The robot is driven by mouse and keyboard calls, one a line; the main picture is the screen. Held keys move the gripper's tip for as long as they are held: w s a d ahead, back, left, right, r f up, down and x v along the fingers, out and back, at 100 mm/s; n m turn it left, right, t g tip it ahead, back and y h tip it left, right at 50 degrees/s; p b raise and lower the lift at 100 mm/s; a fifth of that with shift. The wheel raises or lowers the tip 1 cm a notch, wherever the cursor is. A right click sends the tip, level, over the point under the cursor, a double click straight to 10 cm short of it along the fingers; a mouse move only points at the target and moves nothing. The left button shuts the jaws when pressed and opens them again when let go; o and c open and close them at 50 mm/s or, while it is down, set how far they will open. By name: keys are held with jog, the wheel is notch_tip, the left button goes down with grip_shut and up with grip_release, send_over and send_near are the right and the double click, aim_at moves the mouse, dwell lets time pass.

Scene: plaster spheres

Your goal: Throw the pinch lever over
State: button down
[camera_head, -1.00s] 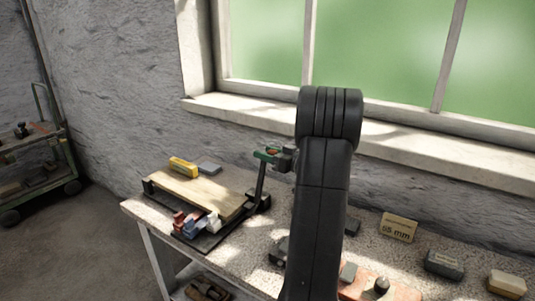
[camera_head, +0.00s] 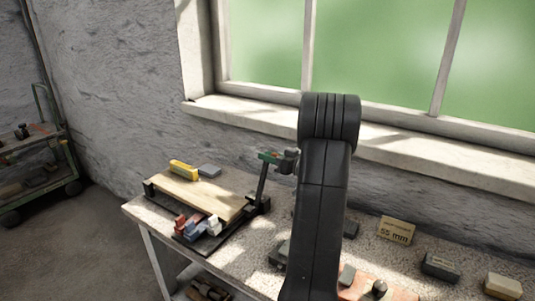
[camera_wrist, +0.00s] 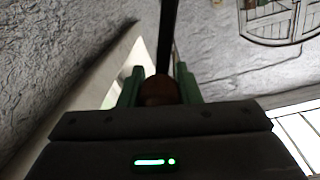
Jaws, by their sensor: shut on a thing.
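The pinch lever (camera_head: 262,186) is a dark bar standing up from the right end of a black-framed fixture with a wooden board (camera_head: 200,190). It leans slightly to the right at the top. My gripper (camera_head: 268,157) is at the lever's upper end, its green fingers beside the bar. In the wrist view my gripper (camera_wrist: 160,88) has its green fingers on either side of a brown knob (camera_wrist: 160,92), shut on it. The dark bar (camera_wrist: 167,35) runs away from the knob. My arm hides part of the bench.
On the board lie a yellow block (camera_head: 183,169) and a grey block (camera_head: 209,171). Red, blue and white pieces (camera_head: 198,224) sit at its front. A 55 mm block (camera_head: 396,230) and dark blocks lie on the bench right of my arm. The window sill (camera_head: 440,160) runs behind.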

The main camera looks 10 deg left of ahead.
jog(key=w+d+f+m+p, duration=0.3)
jog(key=w+f+m+p, duration=0.3)
jog(key=w+f+m, duration=0.1)
jog(key=shift+w+f, duration=0.25)
jog(key=shift+d, duration=0.1)
dwell(0.4)
jog(key=c, duration=1.1)
grip_release()
jog(key=shift+w+f, duration=0.1)
jog(key=shift+o, duration=0.2)
jog(key=shift+d, duration=0.1)
jog(key=b+v, duration=0.2)
jog(key=v, duration=1.1)
jog(key=shift+s+d+r, duration=0.2)
jog(key=shift+d+r, duration=0.1)
jog(key=shift+r, duration=0.05)
jog(key=shift+a, duration=0.1)
